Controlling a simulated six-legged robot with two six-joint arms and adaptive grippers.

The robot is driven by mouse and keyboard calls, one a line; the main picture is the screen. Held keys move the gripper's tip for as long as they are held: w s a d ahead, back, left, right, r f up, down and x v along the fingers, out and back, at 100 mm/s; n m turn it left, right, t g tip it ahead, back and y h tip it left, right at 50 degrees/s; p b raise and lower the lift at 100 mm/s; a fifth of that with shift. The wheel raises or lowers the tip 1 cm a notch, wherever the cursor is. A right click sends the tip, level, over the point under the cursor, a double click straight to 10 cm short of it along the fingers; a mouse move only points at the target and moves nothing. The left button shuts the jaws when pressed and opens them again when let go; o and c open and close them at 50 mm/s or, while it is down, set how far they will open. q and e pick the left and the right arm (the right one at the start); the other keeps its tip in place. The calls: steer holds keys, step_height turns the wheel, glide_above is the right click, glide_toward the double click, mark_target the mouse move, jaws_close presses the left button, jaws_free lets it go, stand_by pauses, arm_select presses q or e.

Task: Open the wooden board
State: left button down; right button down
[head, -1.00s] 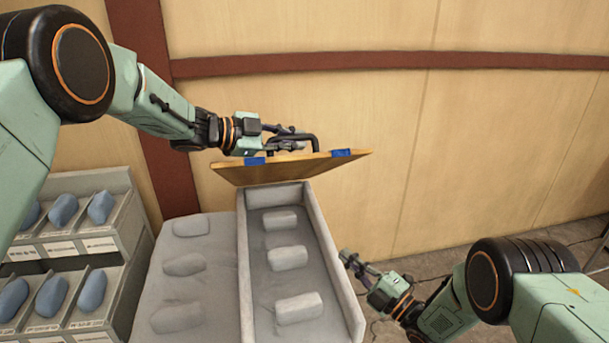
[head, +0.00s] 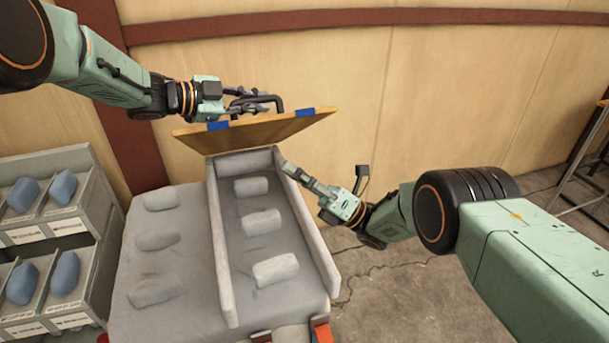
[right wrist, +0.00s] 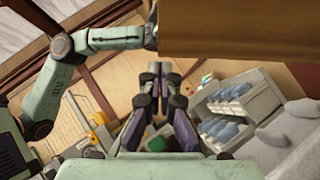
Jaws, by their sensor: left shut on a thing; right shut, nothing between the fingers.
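The wooden board (head: 258,130) is a flat orange-brown panel with blue patches on its edge and a dark handle (head: 262,102). It is raised and tilted above the far end of the grey trough (head: 330,265). My left gripper (head: 258,107) is shut on the handle. My right gripper (head: 290,168) is shut and empty, beside the trough's far right corner, below the board. In the right wrist view the board (right wrist: 235,32) fills the upper right, beyond my closed fingers (right wrist: 160,72). How the board is hinged is hidden.
Grey pillow-like lumps (head: 262,222) lie in the trough, and others (head: 160,240) lie on the grey surface to its left. A rack (head: 50,222) with blue pillows stands at the left. A wooden wall is behind. The floor at right has cables and a stand (head: 590,170).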

mark_target(253, 124)
arm_select(q)
steer(key=shift+r, duration=0.1)
arm_select(e)
steer(key=w+a+r, duration=0.1)
steer(key=a+r, duration=0.2)
steer(key=w+a+r, duration=0.1)
steer(key=r, duration=0.1)
steer(key=shift+w+a+r, duration=0.25)
steer(key=shift+w+a, duration=0.05)
steer(key=shift+w, duration=0.05)
steer(key=shift+w+r, duration=0.25)
steer(key=shift+r, duration=0.05)
steer(key=shift+r, duration=0.1)
